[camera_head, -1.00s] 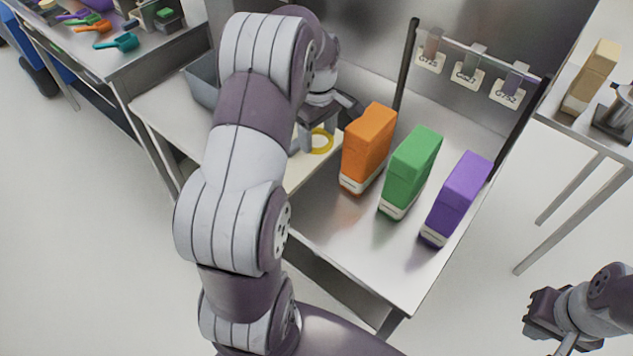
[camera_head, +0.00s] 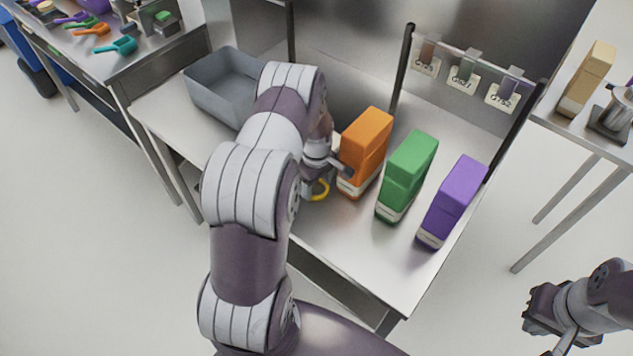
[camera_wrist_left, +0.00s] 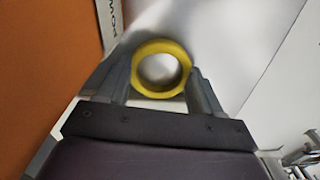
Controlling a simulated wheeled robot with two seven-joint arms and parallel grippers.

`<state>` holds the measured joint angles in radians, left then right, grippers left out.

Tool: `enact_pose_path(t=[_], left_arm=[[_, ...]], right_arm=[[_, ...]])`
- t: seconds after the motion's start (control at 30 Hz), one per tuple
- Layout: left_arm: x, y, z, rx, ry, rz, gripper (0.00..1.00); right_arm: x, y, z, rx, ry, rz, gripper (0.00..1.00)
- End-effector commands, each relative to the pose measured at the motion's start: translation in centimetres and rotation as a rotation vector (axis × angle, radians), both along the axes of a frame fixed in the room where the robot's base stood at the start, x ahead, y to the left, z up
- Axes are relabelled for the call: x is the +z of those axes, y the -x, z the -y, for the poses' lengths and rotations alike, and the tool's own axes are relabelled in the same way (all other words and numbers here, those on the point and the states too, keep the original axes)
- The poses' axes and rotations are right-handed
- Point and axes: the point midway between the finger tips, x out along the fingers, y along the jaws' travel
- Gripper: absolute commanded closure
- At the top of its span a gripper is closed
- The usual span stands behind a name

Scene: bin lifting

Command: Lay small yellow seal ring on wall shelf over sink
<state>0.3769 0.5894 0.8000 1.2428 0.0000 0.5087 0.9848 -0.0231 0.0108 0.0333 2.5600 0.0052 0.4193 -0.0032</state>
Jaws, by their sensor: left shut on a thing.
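The small yellow seal ring (camera_head: 319,190) is held by my left gripper (camera_head: 318,181) just in front of the orange box, low over the steel table. In the left wrist view the ring (camera_wrist_left: 161,68) sits between the two grey fingers of the left gripper (camera_wrist_left: 160,82), its round hole facing the camera. My arm hides part of the ring in the head view. My right gripper (camera_head: 541,312) is at the lower right, away from the table; its jaw opening is too unclear to judge. I see no sink or wall shelf that I can identify.
An orange box (camera_head: 364,150), a green box (camera_head: 408,173) and a purple box (camera_head: 453,201) stand in a row on the table (camera_head: 345,248). A grey bin (camera_head: 222,88) stands at the back left. A rail with tags (camera_head: 463,82) is behind.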

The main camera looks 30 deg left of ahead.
Motion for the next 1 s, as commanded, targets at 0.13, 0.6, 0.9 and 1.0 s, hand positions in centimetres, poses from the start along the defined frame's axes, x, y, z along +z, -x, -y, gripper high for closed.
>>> enact_pose_path(t=[0.13,0.6,0.9,1.0], left_arm=[[0.0,0.0,0.0,0.000,0.000,0.000,0.63],[-0.2,0.0,0.0,0.000,0.000,0.000,0.08],[4.3,-0.1,-0.1,0.000,-0.002,0.006,0.08],[7.1,-0.1,0.0,0.000,-0.002,0.005,0.08]], right_arm=[[0.0,0.0,0.0,0.000,0.000,0.000,1.00],[-0.2,0.0,0.0,0.000,0.000,0.000,1.00],[-0.7,0.0,0.0,0.000,0.000,0.000,1.00],[-1.0,0.0,0.0,0.000,0.000,0.000,1.00]])
